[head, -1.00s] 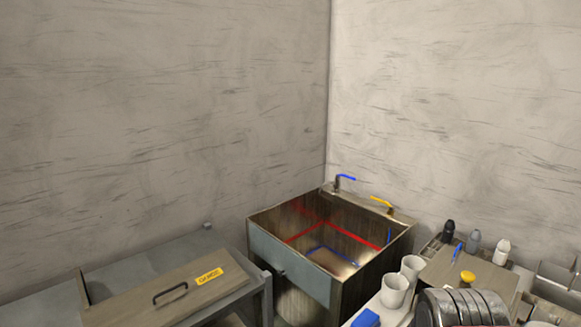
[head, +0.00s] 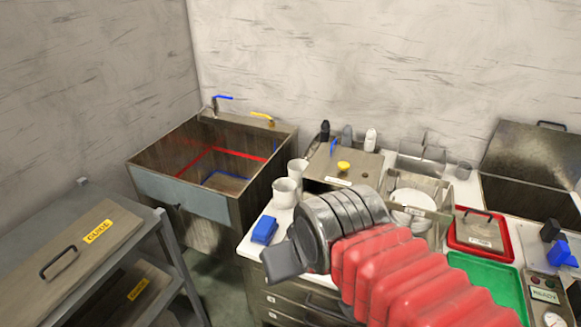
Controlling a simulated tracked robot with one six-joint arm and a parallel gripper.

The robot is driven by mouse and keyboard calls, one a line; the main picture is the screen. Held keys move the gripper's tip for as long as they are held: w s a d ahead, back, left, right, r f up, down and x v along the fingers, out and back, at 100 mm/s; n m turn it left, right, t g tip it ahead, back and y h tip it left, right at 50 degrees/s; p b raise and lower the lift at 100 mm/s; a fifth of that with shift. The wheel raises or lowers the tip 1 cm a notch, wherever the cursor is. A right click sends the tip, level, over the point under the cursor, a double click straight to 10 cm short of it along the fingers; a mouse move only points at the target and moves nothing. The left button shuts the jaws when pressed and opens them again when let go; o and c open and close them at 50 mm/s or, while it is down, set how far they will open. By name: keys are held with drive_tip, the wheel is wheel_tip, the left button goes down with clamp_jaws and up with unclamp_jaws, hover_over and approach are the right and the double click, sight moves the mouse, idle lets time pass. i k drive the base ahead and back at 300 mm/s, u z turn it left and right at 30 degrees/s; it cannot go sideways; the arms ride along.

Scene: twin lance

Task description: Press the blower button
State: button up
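I cannot make out which control is the blower button. A control panel (head: 543,294) with red buttons, a small label and a round white dial lies at the right edge. A yellow round knob (head: 343,168) sits on top of a metal box (head: 362,160) behind my arm. My arm, with red bellows and grey metal rings, reaches from the lower right towards the counter's left part. My gripper (head: 284,263) shows as a dark block at its end, over the counter's front edge. Its fingers cannot be told apart, and it touches no button.
A sink (head: 165,187) with blue and yellow taps stands left. A shelf unit (head: 170,250) with lidded boxes is lower left. White cups (head: 284,193), a blue block (head: 264,229), a green tray (head: 490,279), a red tray (head: 505,241) and an open metal bin (head: 530,165) crowd the counter.

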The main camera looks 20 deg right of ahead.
sight(343, 165)
drive_tip(key=z, duration=0.85)
